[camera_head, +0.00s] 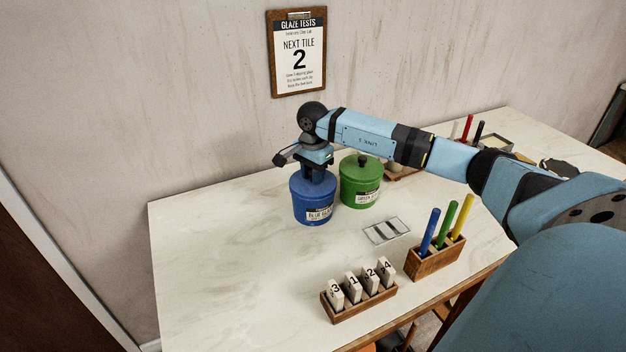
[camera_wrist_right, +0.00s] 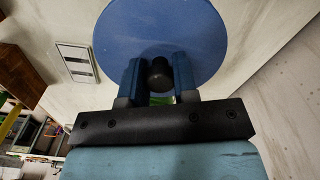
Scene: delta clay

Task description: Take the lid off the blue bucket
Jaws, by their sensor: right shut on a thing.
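The blue bucket (camera_head: 312,208) stands upright on the table, with a label on its front. Its blue lid (camera_head: 303,181) looks seated on top; the lid also fills the upper middle of the right wrist view (camera_wrist_right: 160,25). My right gripper (camera_head: 316,177) points down over the lid. In the right wrist view its two fingers (camera_wrist_right: 158,80) are on either side of the lid's dark knob (camera_wrist_right: 160,74), shut on it. In the head view the gripper hides the knob. My left gripper is not in view.
A green lidded bucket (camera_head: 360,186) stands close to the right of the blue one. A small framed plate (camera_head: 386,230), a wooden rack of numbered tiles (camera_head: 360,302) and a block of coloured sticks (camera_head: 436,262) lie nearer. The table's left part (camera_head: 220,260) is clear.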

